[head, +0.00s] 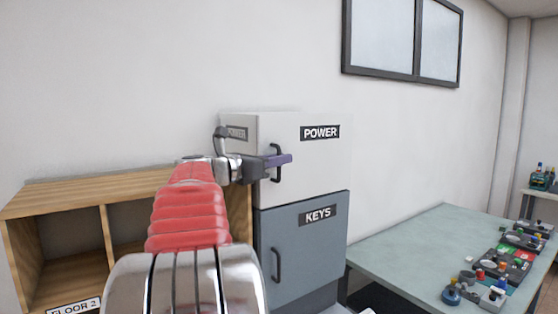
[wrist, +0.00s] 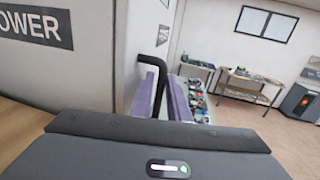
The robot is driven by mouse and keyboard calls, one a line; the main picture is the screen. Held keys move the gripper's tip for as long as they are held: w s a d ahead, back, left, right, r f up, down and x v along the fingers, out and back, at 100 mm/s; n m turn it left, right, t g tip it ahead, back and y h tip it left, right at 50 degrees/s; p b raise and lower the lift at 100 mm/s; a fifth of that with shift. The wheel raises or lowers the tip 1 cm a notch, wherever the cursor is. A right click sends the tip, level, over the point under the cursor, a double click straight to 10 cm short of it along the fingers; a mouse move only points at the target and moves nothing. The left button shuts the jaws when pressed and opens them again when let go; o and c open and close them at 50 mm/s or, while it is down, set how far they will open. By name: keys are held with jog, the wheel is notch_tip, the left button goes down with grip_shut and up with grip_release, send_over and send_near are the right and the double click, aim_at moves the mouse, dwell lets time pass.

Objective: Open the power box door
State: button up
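The white power box (head: 315,165) stands on top of the blue-grey keys box, with a POWER label on its front and another on its left side. Its door looks closed. A black bar handle (head: 278,148) runs upright near the left edge of the door; it also shows in the wrist view (wrist: 163,66). My gripper (head: 284,160) reaches the handle from the left. In the wrist view its purple fingers (wrist: 164,98) are close together, one on each side of the handle bar, and look shut on it. The lower part of the handle is hidden there.
The keys box (head: 315,245) below has its own black handle (head: 276,265). A wooden shelf labelled FLOOR 2 (head: 75,306) stands at the left. A green-topped table (head: 410,245) with several small devices is at the right. A window (head: 402,40) is above.

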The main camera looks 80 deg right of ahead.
grip_shut()
jog(key=shift+s+a, duration=0.1)
jog(key=shift+a, duration=0.05)
dwell(0.4)
